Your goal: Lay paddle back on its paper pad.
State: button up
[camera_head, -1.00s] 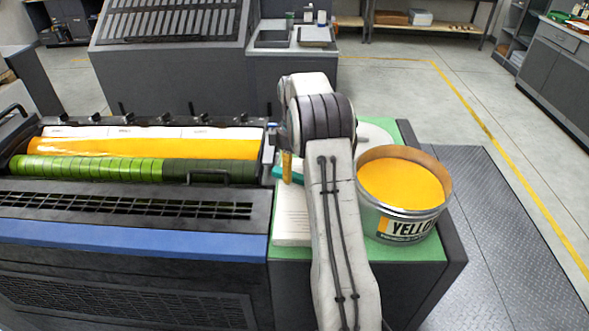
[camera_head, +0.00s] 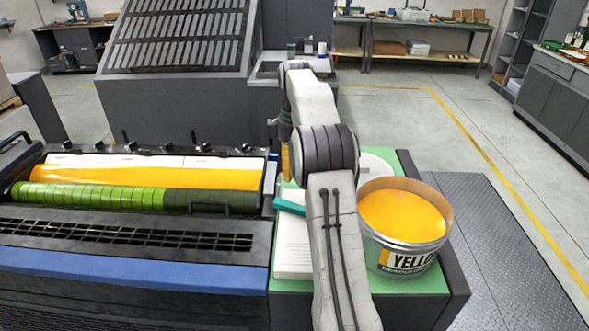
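The white paper pad (camera_head: 293,255) lies on the green top, left of my upright arm link. A teal piece (camera_head: 288,205), which looks like part of the paddle, rests on or just above the pad's far end; its right side is hidden behind my arm. My gripper (camera_head: 284,138) is mostly hidden behind my arm's elbow, higher in the picture than the teal piece. A narrow yellow-orange piece (camera_head: 285,160) shows below it; I cannot tell whether it is a finger or something held. The fingertips' opening is not visible.
An open can of yellow ink (camera_head: 405,225) stands right of my arm on the green top (camera_head: 440,278). The press rollers (camera_head: 130,192) lie to the left. The floor (camera_head: 400,120) beyond is clear.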

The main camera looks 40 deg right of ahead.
jog(key=s+a+r+m+t, duration=0.1)
jog(key=s+a+r, duration=0.3)
jog(key=s+a, duration=0.25)
jog(key=s+a+r+m+t, duration=0.2)
jog(key=s+a+r, duration=0.3)
jog(key=a, duration=0.3)
jog(key=s+a+f+m+t, duration=0.1)
jog(key=s+a+f, duration=0.2)
jog(key=s, duration=0.5)
jog(key=s+a+f+m+t, duration=0.1)
jog(key=s+a+f, duration=0.3)
jog(key=s, duration=0.5)
jog(key=shift+a+m, duration=0.4)
jog(key=shift+a, duration=0.15)
jog(key=shift+f, duration=0.15)
jog(key=shift+f+b, duration=0.6)
jog(key=shift+f, duration=0.05)
